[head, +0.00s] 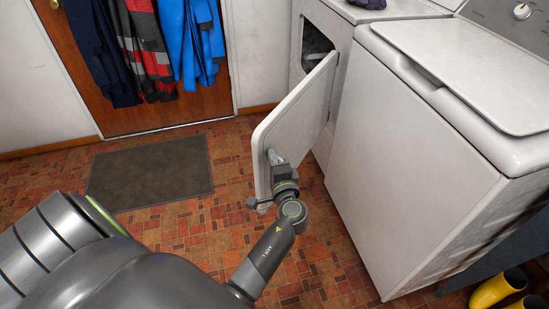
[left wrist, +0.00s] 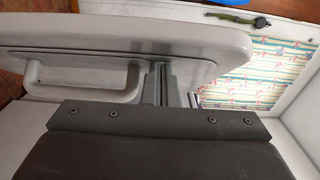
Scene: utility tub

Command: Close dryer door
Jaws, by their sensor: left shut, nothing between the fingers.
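The white dryer door (head: 300,115) stands swung out from the dryer (head: 327,18), whose dark opening (head: 316,45) shows behind the door's upper edge. Clothes seem to lie inside, mostly hidden. My left gripper (head: 274,160) is shut and empty, close against the door face near its free edge; I cannot tell whether it touches. In the left wrist view the gripper's fingertips (left wrist: 158,78) reach toward the door (left wrist: 150,35), beside its pale bar handle (left wrist: 85,82), not around it. My right gripper is out of view.
A white washer (head: 410,150) stands right of the door, close by. A dark mat (head: 150,172) lies on the brick-patterned floor, before a wooden door (head: 115,115) with hanging jackets. Yellow boots (head: 497,287) stand at lower right.

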